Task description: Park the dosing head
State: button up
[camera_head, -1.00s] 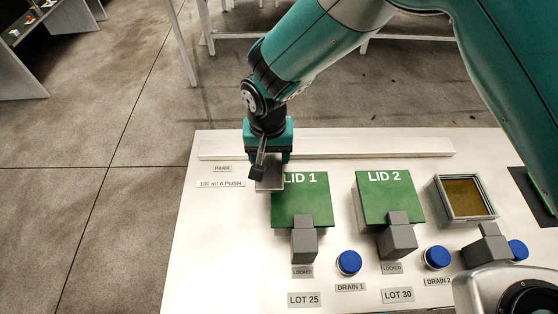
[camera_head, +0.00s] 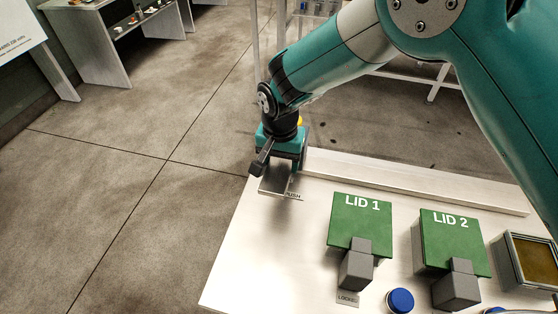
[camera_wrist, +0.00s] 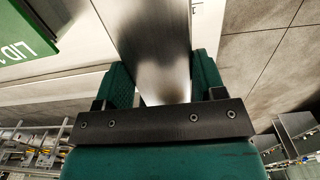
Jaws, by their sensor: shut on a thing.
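My gripper (camera_head: 280,158) is over the far left corner of the white table. In the wrist view its two teal fingers (camera_wrist: 163,82) are shut on a grey metal block, the dosing head (camera_wrist: 155,40), one finger on each side. In the head view the dosing head (camera_head: 275,181) hangs below the gripper, near a label ending in "PUSH" (camera_head: 293,196). I cannot tell whether it touches the table. The PARK label is hidden behind the gripper and the head.
Green LID 1 (camera_head: 360,222) and LID 2 (camera_head: 455,245), with grey latch blocks, stand to the right. A blue button (camera_head: 400,300) is in front. A white raised strip (camera_head: 420,182) runs along the table's back edge. The table (camera_head: 265,265) is bare at front left.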

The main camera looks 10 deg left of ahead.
jog(key=shift+a, duration=0.2)
jog(key=o, duration=1.3)
jog(key=shift+w+a, duration=0.1)
jog(key=shift+a, duration=0.05)
jog(key=shift+r, duration=0.3)
notch_tip(320, 180, up, 17)
jog(key=b, duration=0.3)
jog(key=shift+d, duration=0.2)
